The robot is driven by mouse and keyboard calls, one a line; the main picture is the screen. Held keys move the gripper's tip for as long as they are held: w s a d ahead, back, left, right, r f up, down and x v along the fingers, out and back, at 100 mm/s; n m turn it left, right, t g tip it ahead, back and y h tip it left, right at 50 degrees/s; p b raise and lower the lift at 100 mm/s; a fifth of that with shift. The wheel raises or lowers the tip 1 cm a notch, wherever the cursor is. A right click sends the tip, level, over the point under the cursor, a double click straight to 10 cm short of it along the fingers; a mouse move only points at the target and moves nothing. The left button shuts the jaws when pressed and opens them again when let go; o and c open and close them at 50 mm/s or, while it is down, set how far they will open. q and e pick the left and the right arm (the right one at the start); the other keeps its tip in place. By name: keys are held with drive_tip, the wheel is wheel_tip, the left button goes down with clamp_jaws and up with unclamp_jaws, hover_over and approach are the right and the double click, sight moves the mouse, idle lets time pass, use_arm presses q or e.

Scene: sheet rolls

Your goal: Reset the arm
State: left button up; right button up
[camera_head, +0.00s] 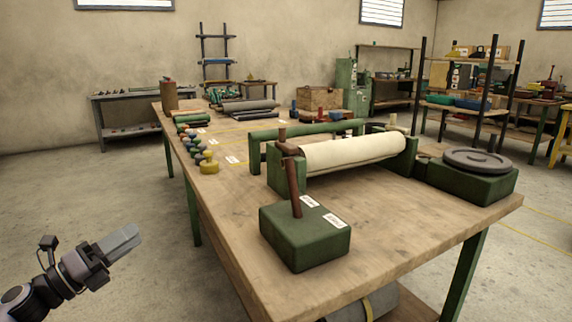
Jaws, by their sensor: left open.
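My left gripper (122,241) shows at the lower left, over the bare floor and clear of the workbench. It is open, points up and to the right, and holds nothing that I can see. Its arm comes in from the lower left corner. My right gripper is not in view. The wooden workbench (375,227) on green legs fills the middle. A white sheet roll (352,152) lies in a green roller frame (290,172) on it. A green box with a brown lever (304,236) stands at the near edge.
A green block with a dark round disc (476,160) stands at the bench's right end. Several coloured knobs (209,164) line its left edge. Grey rolls (250,107) and a wooden crate (320,98) are farther back. Floor (90,200) left of the bench is clear.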

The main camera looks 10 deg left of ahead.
use_arm(q)
drive_tip(key=s+d+f+n+y, duration=0.3)
drive_tip(key=d+f+n, duration=0.1)
drive_tip(key=f+n, duration=0.25)
drive_tip(key=s+d+f+n+g+y, duration=0.1)
drive_tip(key=s+d+f+n+y, duration=0.15)
drive_tip(key=f+n, duration=0.4)
drive_tip(key=s+d+f+n+y, duration=0.2)
drive_tip(key=d+f+n+y, duration=0.15)
drive_tip(key=f+n, duration=0.3)
drive_tip(key=s+d+f+n+g+h, duration=0.1)
drive_tip(key=s+d+f+n+g, duration=0.75)
drive_tip(key=s+d, duration=0.5)
wheel_tip(320, 180, up, 13)
drive_tip(key=a+n+t+p, duration=0.1)
drive_tip(key=a+t+p, duration=0.1)
drive_tip(key=p, duration=1.5)
drive_tip(key=shift+s+a, duration=0.15)
drive_tip(key=shift+s, duration=0.15)
